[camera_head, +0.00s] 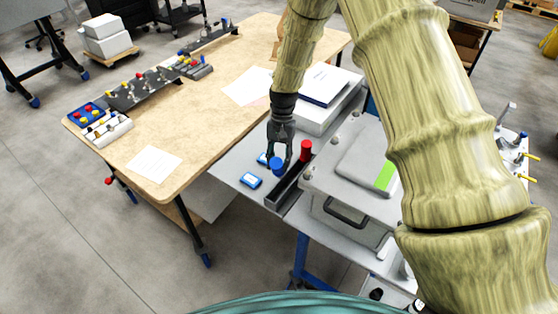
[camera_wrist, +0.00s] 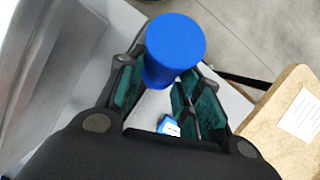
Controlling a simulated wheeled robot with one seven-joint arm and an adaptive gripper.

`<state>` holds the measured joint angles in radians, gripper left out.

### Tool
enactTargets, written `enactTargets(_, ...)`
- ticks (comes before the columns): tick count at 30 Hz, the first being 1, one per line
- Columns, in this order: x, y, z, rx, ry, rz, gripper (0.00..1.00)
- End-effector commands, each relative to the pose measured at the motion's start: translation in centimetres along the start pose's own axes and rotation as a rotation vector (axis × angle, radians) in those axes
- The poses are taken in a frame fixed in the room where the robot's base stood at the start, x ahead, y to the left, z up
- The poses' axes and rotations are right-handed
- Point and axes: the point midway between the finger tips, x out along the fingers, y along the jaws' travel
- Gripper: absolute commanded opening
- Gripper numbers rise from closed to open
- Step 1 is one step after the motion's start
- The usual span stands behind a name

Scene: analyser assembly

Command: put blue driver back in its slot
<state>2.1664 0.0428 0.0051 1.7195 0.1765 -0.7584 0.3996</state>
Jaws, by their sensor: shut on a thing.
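The blue driver (camera_head: 277,168) is between the fingers of my gripper (camera_head: 279,158), which is shut on it. In the wrist view its round blue end (camera_wrist: 174,45) faces the camera, with the gripper fingers (camera_wrist: 157,84) on both sides. The long black rack (camera_head: 291,192) lies on the grey bench just right of the driver. A red driver (camera_head: 306,149) stands upright at the rack's far end. The blue driver's lower end and its slot are hidden or too small to make out, so I cannot tell whether it is over or beside the rack.
A small blue-and-white box (camera_head: 251,180) lies left of the rack; another blue item (camera_head: 262,158) is partly behind my gripper. A grey case (camera_head: 348,210) with a black handle stands close on the right. A wooden table (camera_head: 190,135) is at left.

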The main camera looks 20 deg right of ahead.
Motion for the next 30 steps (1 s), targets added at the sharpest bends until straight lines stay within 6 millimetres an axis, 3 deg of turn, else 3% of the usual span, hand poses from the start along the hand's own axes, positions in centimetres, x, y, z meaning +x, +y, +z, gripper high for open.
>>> enactTargets(30, -1.2, -0.2, -2.8, -0.001, -0.343, 0.024, 0.00)
